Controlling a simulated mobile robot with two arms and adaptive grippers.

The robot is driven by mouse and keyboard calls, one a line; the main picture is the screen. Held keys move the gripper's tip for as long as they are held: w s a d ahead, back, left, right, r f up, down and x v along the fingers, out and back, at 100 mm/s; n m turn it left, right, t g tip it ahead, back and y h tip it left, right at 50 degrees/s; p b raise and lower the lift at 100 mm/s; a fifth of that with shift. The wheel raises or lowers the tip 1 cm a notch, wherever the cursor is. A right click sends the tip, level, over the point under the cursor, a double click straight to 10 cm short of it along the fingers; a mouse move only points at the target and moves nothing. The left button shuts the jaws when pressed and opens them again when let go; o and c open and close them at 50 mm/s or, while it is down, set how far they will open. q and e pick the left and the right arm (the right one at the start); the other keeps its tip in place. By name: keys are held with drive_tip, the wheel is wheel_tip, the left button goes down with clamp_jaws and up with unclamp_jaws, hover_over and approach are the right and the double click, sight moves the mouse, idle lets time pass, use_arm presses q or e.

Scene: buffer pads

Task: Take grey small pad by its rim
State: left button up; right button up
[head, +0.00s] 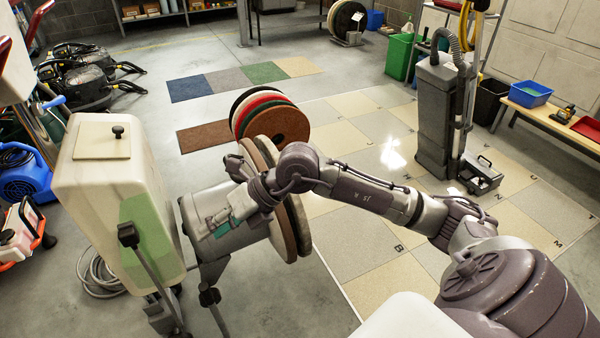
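Several round pads (301,232), beige, brown and greyish at the edges, stand upright side by side at the end of a grey drum-like body (228,240) in the middle left. I cannot tell for certain which is the grey small pad; my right arm covers part of them. My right gripper (214,224), with teal parts, is in front of the grey body, left of these pads. Its fingertips are too small and overlapped to show whether they are open or shut, and no pad is clearly seen between them. My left gripper is out of view.
More round pads (278,124), brown, red, green and black, stand in a row behind. A cream tank (105,215) stands close on the left. The tiled floor (365,225) between is mostly clear.

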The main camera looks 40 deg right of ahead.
drive_tip(key=w+d+f+m+h, duration=0.1)
drive_tip(key=w+d+f+h, duration=0.1)
drive_tip(key=d+h, duration=0.8)
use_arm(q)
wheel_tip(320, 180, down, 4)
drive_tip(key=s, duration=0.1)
use_arm(e)
drive_tip(key=m+h, duration=0.1)
drive_tip(key=m, duration=0.1)
approach(296, 198)
drive_tip(key=shift+g, duration=0.4)
drive_tip(key=x, duration=0.4)
drive_tip(key=w+b+x, duration=0.1)
drive_tip(key=x, duration=0.3)
drive_tip(key=shift+w+d+f, duration=0.15)
drive_tip(key=shift+w, duration=0.1)
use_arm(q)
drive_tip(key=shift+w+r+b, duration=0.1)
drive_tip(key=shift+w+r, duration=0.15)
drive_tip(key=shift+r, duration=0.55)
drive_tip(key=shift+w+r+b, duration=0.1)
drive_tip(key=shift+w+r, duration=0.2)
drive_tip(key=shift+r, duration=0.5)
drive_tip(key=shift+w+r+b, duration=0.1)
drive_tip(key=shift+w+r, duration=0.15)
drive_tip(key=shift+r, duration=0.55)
use_arm(e)
drive_tip(key=shift+w+d+f, duration=0.1)
drive_tip(key=shift+w+f, duration=0.15)
drive_tip(key=shift+f, duration=0.3)
